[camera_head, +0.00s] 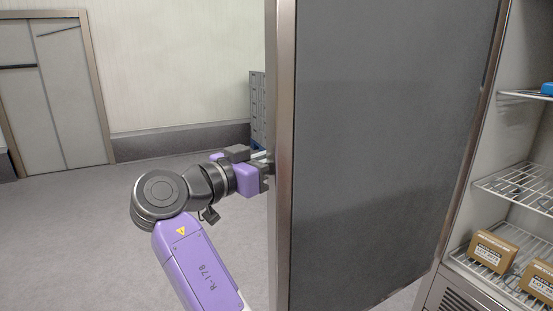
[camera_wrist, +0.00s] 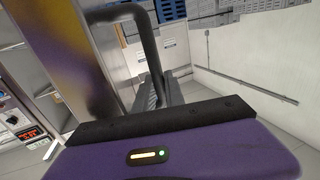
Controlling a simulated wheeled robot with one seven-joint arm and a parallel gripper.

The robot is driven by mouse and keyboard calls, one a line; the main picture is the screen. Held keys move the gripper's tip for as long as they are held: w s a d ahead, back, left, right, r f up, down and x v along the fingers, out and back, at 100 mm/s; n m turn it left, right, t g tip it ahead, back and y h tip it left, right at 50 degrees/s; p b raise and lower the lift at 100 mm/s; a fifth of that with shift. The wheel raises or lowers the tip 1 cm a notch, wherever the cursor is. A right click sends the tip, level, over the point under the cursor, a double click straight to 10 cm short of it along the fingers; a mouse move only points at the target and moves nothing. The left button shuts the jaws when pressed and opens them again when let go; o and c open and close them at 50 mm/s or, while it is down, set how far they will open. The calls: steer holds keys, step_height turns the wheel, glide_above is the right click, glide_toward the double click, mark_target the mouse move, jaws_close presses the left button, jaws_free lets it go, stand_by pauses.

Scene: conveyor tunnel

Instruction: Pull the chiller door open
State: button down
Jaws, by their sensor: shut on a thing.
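The chiller door (camera_head: 385,130) stands open in the head view, its grey panel facing me and its metal edge upright at the middle. To its right the lit chiller interior shows. My gripper (camera_head: 268,162) reaches the far side of the door's left edge, and its fingertips are partly hidden there. In the wrist view, the dark door handle (camera_wrist: 148,42) is a bent bar that runs down to my gripper (camera_wrist: 157,97), which is shut on it. The door's shiny outer face (camera_wrist: 75,50) lies to the left of the handle.
Wire shelves (camera_head: 515,187) inside the chiller hold cardboard boxes (camera_head: 492,251) and a blue item (camera_head: 547,88). Grey stacked crates (camera_head: 257,110) stand by the back wall. A closed double door (camera_head: 55,90) is at the far left. The floor (camera_head: 80,230) on the left is clear.

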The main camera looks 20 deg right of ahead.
steer(key=shift+w+d+f, duration=0.1)
steer(key=shift+w, duration=0.05)
steer(key=c, duration=1.4)
jaws_free()
steer(key=v, duration=0.8)
